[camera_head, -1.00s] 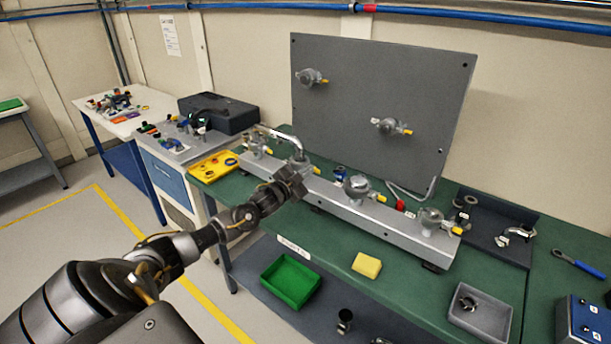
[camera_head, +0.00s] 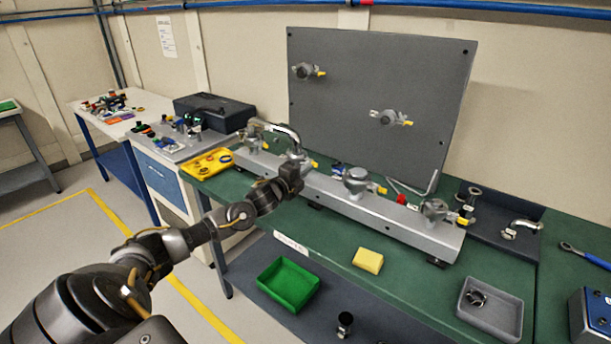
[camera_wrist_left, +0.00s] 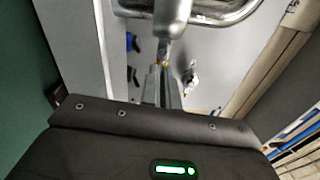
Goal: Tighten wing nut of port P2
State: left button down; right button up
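A long grey manifold rail (camera_head: 400,228) on the green bench carries several round clamped ports with yellow-tipped wing nuts. No port label is legible, so I cannot tell which is P2. My left gripper (camera_head: 290,177) is at the rail by the port under a bent metal pipe (camera_head: 284,130). A yellow wing nut (camera_head: 314,164) shows just right of it. In the left wrist view, my narrow fingers (camera_wrist_left: 164,66) lie close together under a grey cylindrical part (camera_wrist_left: 172,18), with a small yellow spot at their tips. Whether they hold anything is unclear. My right gripper is out of view.
A grey upright panel (camera_head: 380,70) with two fittings stands behind the rail. A green tray (camera_head: 288,284), a yellow sponge (camera_head: 368,260) and a grey tray (camera_head: 490,308) are in front. A yellow tray (camera_head: 206,163) lies to the left.

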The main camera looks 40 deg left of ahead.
pick_arm(q)
jog(key=m+b, duration=0.2)
jog(key=f+m+b, duration=0.1)
jog(key=m+b, duration=0.1)
jog(key=m, duration=0.1)
jog(key=shift+a+f+m, duration=0.1)
jog(key=shift+m, duration=0.2)
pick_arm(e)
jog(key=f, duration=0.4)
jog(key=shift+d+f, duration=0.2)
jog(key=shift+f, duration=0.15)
pick_arm(q)
jog(key=c, duration=1.9)
grip_release()
jog(key=shift+s, duration=0.1)
